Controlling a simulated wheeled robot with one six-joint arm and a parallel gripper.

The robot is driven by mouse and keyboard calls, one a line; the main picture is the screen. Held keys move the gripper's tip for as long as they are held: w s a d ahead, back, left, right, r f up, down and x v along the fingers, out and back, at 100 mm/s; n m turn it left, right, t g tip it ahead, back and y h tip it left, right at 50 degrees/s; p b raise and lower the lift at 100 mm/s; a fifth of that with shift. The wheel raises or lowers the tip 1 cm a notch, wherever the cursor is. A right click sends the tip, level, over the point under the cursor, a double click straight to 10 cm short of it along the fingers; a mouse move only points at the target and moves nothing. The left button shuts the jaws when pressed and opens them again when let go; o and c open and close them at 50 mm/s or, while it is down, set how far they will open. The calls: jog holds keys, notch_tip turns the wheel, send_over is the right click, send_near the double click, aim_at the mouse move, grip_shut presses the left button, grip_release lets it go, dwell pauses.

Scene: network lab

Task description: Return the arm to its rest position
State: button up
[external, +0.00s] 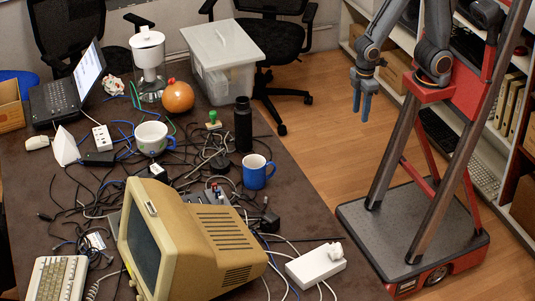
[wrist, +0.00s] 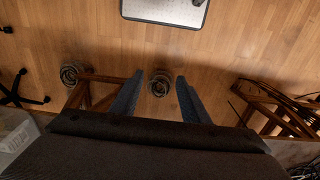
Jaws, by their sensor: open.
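My gripper (external: 363,106) hangs from my bent arm in the external view. Its two blue fingers point down, apart and empty, over the wooden floor to the right of the table. In the wrist view my gripper (wrist: 160,76) shows its two fingers spread, with floor between and beyond them. Nothing is held, and the fingers appear clear of everything around them.
The brown table (external: 335,262) holds an old computer (external: 190,240), a blue mug (external: 257,172), a black bottle (external: 243,125) and tangled cables. Shelves (external: 510,85) line the right. Open floor (external: 320,135) lies between table and shelves.

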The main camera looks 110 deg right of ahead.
notch_tip(320, 180, up, 14)
jog(key=t+p, duration=0.2)
jog(key=p, duration=1.1)
jog(key=shift+g, duration=0.4)
notch_tip(320, 180, down, 4)
jog(key=b, duration=0.4)
jog(key=shift+w+f, duration=0.15)
jog(key=shift+f, duration=0.1)
